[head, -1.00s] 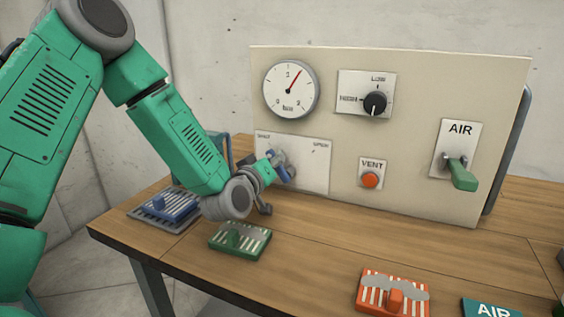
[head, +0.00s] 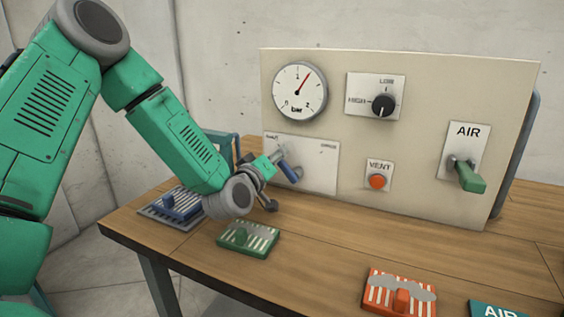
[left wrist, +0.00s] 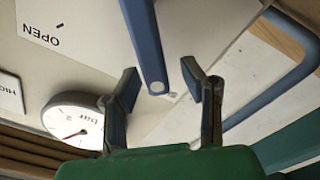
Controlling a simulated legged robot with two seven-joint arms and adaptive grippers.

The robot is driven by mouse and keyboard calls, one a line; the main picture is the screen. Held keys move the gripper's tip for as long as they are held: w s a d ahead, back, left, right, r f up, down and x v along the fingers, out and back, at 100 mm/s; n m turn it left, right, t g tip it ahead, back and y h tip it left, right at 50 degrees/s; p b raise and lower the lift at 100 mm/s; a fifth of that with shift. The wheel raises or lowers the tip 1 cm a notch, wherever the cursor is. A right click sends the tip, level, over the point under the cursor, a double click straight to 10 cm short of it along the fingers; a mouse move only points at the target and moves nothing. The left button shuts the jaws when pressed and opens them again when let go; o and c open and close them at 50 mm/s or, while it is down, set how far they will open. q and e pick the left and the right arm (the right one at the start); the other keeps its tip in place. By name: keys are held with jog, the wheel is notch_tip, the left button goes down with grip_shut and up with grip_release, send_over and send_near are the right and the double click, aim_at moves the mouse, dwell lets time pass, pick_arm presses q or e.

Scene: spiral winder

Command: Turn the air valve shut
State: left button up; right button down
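A plate marked SHUT and OPEN (head: 318,168) sits low on the panel's left and carries a blue lever (head: 290,172). In the head view the lever slants down to the right. My left gripper (head: 268,176) is right at it. In the left wrist view my left gripper (left wrist: 158,75) is open, its fingers apart on either side of the blue lever (left wrist: 148,45), with gaps visible. The lever's pivot is partly hidden in the head view. A plate marked AIR (head: 467,140) at the panel's right carries a green handle (head: 468,178) pointing down-right. My right gripper is not in view.
The panel (head: 400,145) also holds a bar gauge (head: 299,91), a HIGH/LOW knob (head: 383,105) and a red VENT button (head: 377,181). Blue (head: 180,207), green (head: 247,238) and orange (head: 399,293) slatted pieces lie on the wooden table (head: 310,255). The table's middle is clear.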

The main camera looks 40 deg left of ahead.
pick_arm(q)
jog(key=shift+s, duration=0.25)
jog(key=shift+w+a+f, duration=0.15)
jog(key=shift+w+f, duration=0.1)
jog(key=shift+f, duration=0.1)
jog(key=shift+w, duration=0.15)
jog(key=r, duration=0.9)
jog(key=shift+s+r, duration=0.15)
jog(key=shift+s, duration=0.05)
jog(key=shift+a+r, duration=0.2)
jog(key=shift+r, duration=0.1)
jog(key=shift+d, duration=0.15)
jog(key=shift+s, duration=0.1)
